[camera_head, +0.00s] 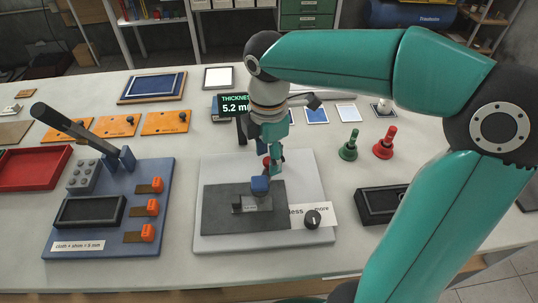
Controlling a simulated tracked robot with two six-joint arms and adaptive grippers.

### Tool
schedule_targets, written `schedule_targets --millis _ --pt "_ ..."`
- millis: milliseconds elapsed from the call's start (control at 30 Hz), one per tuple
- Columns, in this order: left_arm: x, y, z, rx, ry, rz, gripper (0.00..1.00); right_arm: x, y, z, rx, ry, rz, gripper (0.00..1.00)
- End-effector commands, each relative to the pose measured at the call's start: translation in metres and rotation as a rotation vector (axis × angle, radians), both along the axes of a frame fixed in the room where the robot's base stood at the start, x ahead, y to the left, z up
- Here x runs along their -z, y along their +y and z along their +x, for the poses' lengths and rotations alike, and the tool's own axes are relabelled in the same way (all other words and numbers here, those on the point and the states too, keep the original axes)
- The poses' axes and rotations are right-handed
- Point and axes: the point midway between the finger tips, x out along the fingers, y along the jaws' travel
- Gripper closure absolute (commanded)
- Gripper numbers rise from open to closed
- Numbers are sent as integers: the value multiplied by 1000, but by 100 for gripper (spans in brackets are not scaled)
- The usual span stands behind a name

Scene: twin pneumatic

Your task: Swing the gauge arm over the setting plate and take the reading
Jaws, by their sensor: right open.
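A grey plate (222,208) lies on a pale base board (213,243) in the middle of the table. A blue block (260,184) stands over the grey plate. A red knob (266,162) shows just above it, partly covered by my right gripper (271,168). The gripper points down, open, at the knob; I cannot tell whether it touches. A display (234,105) behind reads "THICKNESS 5.2 m", its right edge hidden by my arm. Most of the gauge arm is hidden behind my gripper. A dark dial (312,218) sits by a "less / more" label. My left gripper is not in view.
A blue fixture (66,237) with a raised lever and several orange clamps stands at the left. Green (349,147) and red (385,146) handled tools and a black tray (375,205) stand to the right.

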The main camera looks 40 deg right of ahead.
Motion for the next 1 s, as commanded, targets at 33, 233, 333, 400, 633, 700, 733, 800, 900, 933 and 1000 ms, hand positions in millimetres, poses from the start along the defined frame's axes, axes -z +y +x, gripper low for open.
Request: schedule_targets --millis 33,233,333,400,633,700,733,800,900,933,1000 --pt "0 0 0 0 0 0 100 2 0 0 0 0 0 49" --pt "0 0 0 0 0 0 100 4 0 0 0 -1 0 49" --pt "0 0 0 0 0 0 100 4 0 0 0 -1 0 49" --pt "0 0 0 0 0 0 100 4 0 0 0 -1 0 59" --pt "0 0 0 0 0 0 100 4 0 0 1 -1 0 97" --pt "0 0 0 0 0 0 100 4 -1 0 1 -2 -1 100" --pt "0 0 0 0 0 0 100 4 -1 0 1 -2 -1 100" --pt "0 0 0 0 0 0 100 4 -1 0 1 -2 -1 100" --pt "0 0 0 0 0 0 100 4 -3 1 -1 -2 -1 100" --pt "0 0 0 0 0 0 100 4 -2 1 -1 -2 -1 100" --pt "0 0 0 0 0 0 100 3 -1 1 1 -3 -2 100"
